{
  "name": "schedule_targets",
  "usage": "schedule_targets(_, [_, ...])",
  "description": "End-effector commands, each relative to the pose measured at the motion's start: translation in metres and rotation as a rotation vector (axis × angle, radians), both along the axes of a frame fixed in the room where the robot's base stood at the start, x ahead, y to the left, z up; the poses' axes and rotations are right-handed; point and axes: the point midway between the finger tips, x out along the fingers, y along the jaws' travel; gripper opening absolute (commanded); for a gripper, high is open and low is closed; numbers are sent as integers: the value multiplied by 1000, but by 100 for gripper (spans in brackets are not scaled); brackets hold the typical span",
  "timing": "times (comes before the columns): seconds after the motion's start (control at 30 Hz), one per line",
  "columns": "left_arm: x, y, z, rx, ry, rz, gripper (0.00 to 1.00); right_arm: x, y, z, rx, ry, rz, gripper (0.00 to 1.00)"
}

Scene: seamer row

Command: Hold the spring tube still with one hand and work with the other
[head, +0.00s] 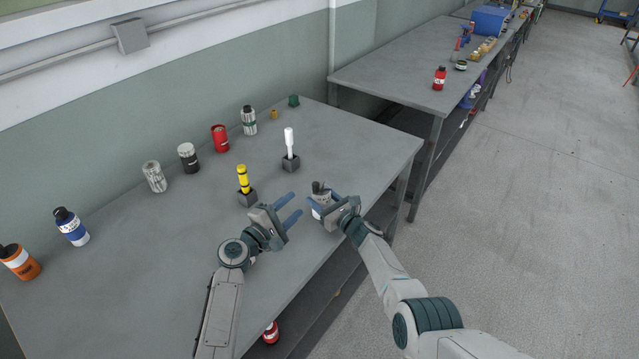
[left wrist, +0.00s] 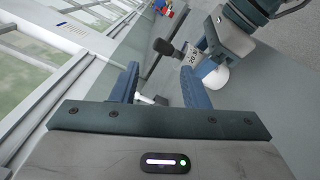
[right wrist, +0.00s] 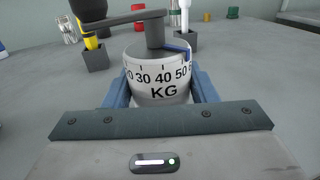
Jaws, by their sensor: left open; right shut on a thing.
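The spring tube (right wrist: 158,80) is a white cylinder with a KG number scale. On its top are a grey crank arm (right wrist: 128,19) and a dark knob (right wrist: 88,9); a blue marker shows at its right rim. My right gripper (head: 322,205) is shut on the tube, one finger on each side, near the table's front edge. In the left wrist view, the tube (left wrist: 192,55) shows beyond my left fingers, with the dark knob towards them. My left gripper (head: 296,204) is open and empty, left of the tube and apart from it.
A yellow tool (head: 243,178) and a white tool (head: 289,140) stand in dark blocks behind the grippers. Several cans and bottles, including a red can (head: 220,138), line the wall side. The grey table (head: 150,260) is clear around my left arm. Another table (head: 400,75) stands beyond.

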Motion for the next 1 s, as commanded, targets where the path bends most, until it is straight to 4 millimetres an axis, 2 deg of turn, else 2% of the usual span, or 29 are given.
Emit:
schedule_targets(0.3, [3,-2,-1,-489,362,-2,41,0,0,0,0,0,0,25])
schedule_targets(0.5, [4,-3,-2,-746,555,-2,41,0,0,0,0,0,0,25])
schedule_targets(0.8, [8,-5,-3,-913,680,-2,41,0,0,0,0,0,0,25])
schedule_targets(1.0, [28,-20,-2,-920,685,-3,41,0,0,0,0,0,0,25])
